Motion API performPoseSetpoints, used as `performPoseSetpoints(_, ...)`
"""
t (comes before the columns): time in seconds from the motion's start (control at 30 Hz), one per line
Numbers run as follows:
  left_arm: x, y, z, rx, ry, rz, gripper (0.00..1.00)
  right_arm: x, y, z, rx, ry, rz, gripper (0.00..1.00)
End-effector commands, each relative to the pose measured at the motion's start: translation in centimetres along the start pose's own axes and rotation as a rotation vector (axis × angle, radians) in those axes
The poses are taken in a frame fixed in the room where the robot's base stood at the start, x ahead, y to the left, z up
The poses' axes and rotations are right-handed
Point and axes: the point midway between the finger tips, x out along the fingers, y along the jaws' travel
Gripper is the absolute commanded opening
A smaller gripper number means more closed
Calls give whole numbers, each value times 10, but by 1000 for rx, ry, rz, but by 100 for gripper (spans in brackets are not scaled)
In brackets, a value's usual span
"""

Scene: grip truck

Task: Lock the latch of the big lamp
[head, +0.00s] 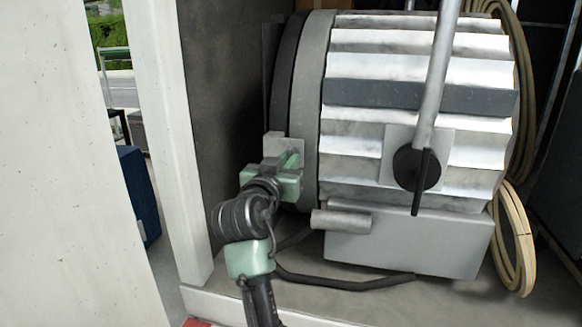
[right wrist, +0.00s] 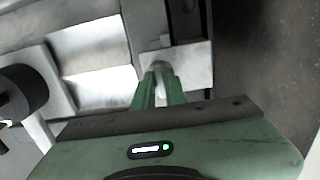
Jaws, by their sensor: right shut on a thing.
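The big lamp (head: 420,95) is a large ribbed silver drum with a grey rim on its left side, lying inside the truck bay. Its latch is a small grey metal piece (head: 279,146) at the lower left of the rim. In the right wrist view the latch plate (right wrist: 192,60) is light grey. My right gripper (head: 291,163) is at the latch, its green fingers shut on a small part there. The fingers (right wrist: 158,82) hide most of the held part. My left gripper is not in view.
A grey pole with a dark knob (head: 416,168) crosses the lamp's front. A grey box (head: 410,243) with a black cable sits below it. Coiled tan cable (head: 515,245) hangs at the right. A white door post (head: 172,130) stands close left of my right arm.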

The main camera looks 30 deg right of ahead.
Motion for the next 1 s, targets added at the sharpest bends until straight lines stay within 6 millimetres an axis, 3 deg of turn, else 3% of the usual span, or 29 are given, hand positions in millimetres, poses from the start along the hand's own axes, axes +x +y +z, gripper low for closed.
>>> performPoseSetpoints(0.03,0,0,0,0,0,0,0,-3,-8,-3,8,7,-23,0)
performPoseSetpoints(0.33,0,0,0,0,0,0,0,-3,-9,-3,8,7,-23,0)
performPoseSetpoints(0.37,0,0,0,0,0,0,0,-3,-9,-3,8,7,-23,20)
performPoseSetpoints(0.4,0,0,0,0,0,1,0,-2,-8,-3,8,6,-23,32)
performPoseSetpoints(0.43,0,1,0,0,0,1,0,-2,-8,-3,7,6,-22,33)
performPoseSetpoints(1.0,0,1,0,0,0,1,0,-1,-5,0,3,1,-12,33)
